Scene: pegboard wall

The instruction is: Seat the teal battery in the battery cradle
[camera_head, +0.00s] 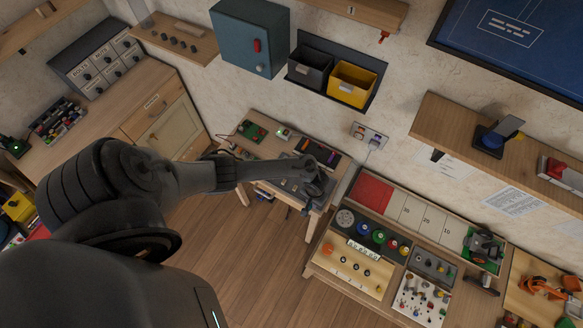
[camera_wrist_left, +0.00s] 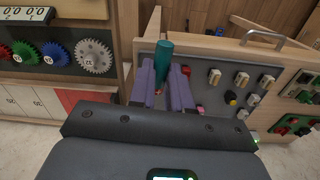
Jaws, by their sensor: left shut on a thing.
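The teal battery (camera_wrist_left: 164,58) stands upright between the two purple-padded fingers of my left gripper (camera_wrist_left: 163,90) in the left wrist view. The gripper is shut on it, and its upper end sticks out beyond the pads. In the head view my left arm reaches in from the left, and the left gripper (camera_head: 318,184) is over the right part of the small wooden table (camera_head: 268,150). The battery is too small to make out there. I cannot pick out the battery cradle for certain in either view. My right gripper does not show.
A grey panel with several pegs and knobs (camera_wrist_left: 225,92) lies beside the gripper in the left wrist view. A green board (camera_head: 252,131) sits at the table's back left. A bench with coloured gears (camera_head: 378,236) stands to the right. Open floor (camera_head: 235,245) lies in front.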

